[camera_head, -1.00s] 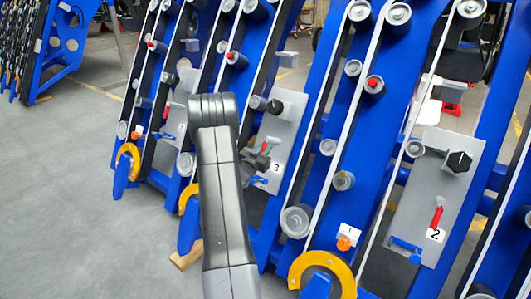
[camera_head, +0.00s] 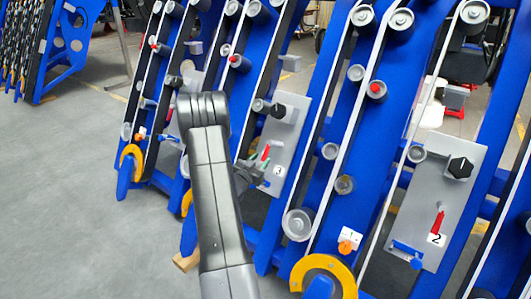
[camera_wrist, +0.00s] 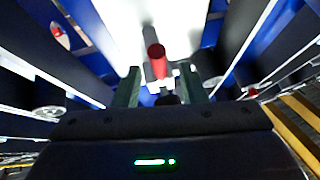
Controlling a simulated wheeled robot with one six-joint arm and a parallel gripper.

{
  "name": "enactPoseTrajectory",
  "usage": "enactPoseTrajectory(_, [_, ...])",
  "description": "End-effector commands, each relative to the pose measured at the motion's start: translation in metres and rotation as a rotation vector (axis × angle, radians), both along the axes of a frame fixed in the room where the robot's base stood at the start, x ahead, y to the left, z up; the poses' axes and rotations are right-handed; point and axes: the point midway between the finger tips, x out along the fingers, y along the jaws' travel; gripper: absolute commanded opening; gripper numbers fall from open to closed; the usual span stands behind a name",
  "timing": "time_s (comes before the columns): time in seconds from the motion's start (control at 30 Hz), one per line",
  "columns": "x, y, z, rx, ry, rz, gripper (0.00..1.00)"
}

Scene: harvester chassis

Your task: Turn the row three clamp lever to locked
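The row three clamp lever (camera_head: 265,153) has a red handle and stands on a grey plate (camera_head: 290,125) marked 3. The handle points up, leaning slightly right in the head view. My gripper (camera_head: 254,168) is at the lower left of the handle, beside the plate. In the wrist view, the red handle (camera_wrist: 157,60) shows ahead, between the two separated dark green fingers (camera_wrist: 161,86). The gripper is open; I see no finger touching the handle. The lever's base is partly hidden.
A black knob (camera_head: 277,110) sits above the lever on the same plate. The row two plate (camera_head: 430,185) carries its own red lever (camera_head: 438,222) and black knob (camera_head: 460,168). Blue beams, belts and rollers flank the plates closely. Grey floor (camera_head: 70,190) at left is open.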

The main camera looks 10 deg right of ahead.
Motion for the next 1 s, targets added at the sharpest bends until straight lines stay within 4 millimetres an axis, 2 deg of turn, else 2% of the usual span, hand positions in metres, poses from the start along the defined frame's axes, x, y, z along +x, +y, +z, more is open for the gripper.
enactPoseTrajectory(0.03, [-0.010, 0.009, 0.002, -0.001, 0.004, 0.003, 0.38])
enactPoseTrajectory(0.2, [-0.038, 0.030, -0.001, 0.000, 0.002, 0.003, 0.38])
enactPoseTrajectory(0.4, [-0.058, 0.044, -0.003, 0.001, 0.000, 0.001, 0.38])
enactPoseTrajectory(0.8, [-0.063, 0.047, -0.004, 0.000, -0.001, 0.000, 0.38])
enactPoseTrajectory(1.0, [-0.054, 0.040, -0.004, 0.002, -0.002, -0.003, 0.38])
